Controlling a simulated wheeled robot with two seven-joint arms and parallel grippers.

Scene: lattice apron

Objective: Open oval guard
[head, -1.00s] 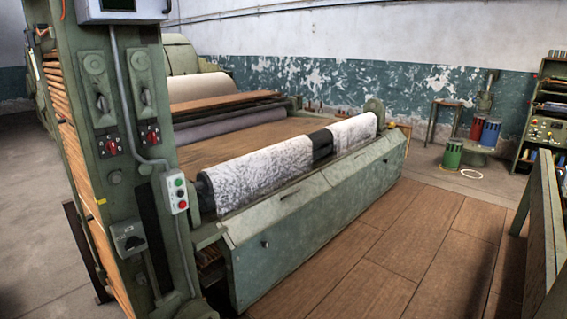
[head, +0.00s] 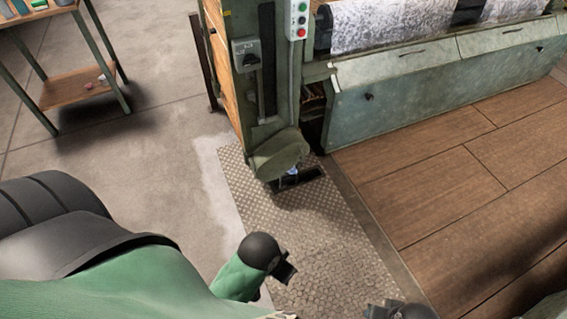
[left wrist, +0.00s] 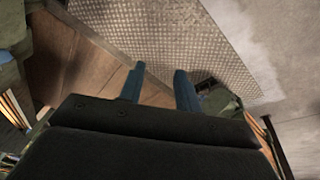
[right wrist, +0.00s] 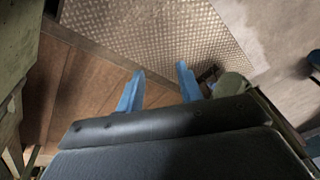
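A green oval guard (head: 280,155) sits low at the foot of the green machine column, above the diamond-plate floor. A dark pedal-like part with a small bluish spot (head: 292,172) shows under its front edge. The guard also shows in the left wrist view (left wrist: 218,101) and the right wrist view (right wrist: 231,86), partly hidden behind my grippers. My left gripper (head: 284,271) is in front of the guard and apart from it; its fingers are spread and empty in the left wrist view (left wrist: 160,86). My right gripper (right wrist: 161,84) is also open and empty, farther from the guard.
The green column (head: 245,85) carries a push-button box (head: 299,20). The machine's long green front panel (head: 430,90) runs right. Metal tread plate (head: 310,225) and brown floor boards (head: 450,165) are clear. A small shelf table (head: 85,85) stands at upper left.

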